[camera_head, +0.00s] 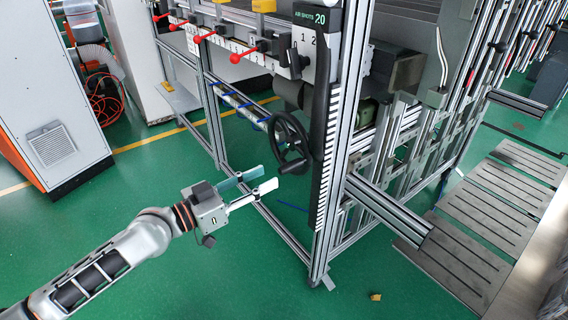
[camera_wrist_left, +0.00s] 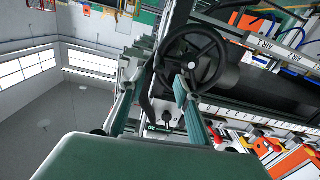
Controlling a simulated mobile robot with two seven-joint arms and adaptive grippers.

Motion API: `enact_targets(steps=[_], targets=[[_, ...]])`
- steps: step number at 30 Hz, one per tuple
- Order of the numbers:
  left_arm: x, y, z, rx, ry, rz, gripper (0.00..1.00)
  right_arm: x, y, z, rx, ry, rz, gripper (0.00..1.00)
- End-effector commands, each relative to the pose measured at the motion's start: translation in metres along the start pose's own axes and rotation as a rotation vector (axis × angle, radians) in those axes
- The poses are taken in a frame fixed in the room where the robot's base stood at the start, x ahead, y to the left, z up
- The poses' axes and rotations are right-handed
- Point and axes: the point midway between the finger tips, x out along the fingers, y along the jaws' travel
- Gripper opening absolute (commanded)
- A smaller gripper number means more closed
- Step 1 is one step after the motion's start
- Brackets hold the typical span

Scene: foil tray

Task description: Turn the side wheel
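The side wheel (camera_head: 291,143) is a dark handwheel with spokes, mounted on the side of the metal frame. In the left wrist view the wheel (camera_wrist_left: 191,64) is at the upper middle, with its hub and spokes showing. My left gripper (camera_head: 268,177) is open and empty, to the lower left of the wheel, with its fingers pointing towards it. In the left wrist view the gripper's fingers (camera_wrist_left: 156,82) are apart, and the right one overlaps the lower part of the wheel's rim. I see no clear contact. My right gripper is not in view.
A black upright post with a ruled edge (camera_head: 328,130) stands just right of the wheel. Red-handled levers (camera_head: 236,58) line the rail above. A white and orange cabinet (camera_head: 50,95) stands at the left. The green floor (camera_head: 215,275) around my left arm is clear.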

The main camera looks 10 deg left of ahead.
Motion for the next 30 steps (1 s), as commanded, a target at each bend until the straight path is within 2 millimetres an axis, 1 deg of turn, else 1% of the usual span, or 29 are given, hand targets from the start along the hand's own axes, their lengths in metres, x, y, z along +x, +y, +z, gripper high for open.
enact_targets(steps=[9,15,19,27,29,30], targets=[[0.044,0.001,-0.001,-0.004,0.004,0.001,0.33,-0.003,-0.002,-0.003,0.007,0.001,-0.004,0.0],[0.066,0.001,0.0,-0.003,0.002,0.001,0.33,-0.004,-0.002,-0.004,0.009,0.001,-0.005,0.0],[0.072,0.002,0.002,-0.003,0.0,0.001,0.33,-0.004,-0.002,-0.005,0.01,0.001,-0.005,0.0],[0.073,0.002,0.002,-0.002,-0.001,0.001,0.33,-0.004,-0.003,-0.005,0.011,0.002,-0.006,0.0],[0.073,0.002,0.002,-0.002,0.0,0.001,0.17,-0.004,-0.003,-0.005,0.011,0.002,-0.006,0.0],[0.073,0.002,0.002,-0.002,0.0,0.001,0.07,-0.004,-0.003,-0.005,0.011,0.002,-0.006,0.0]])
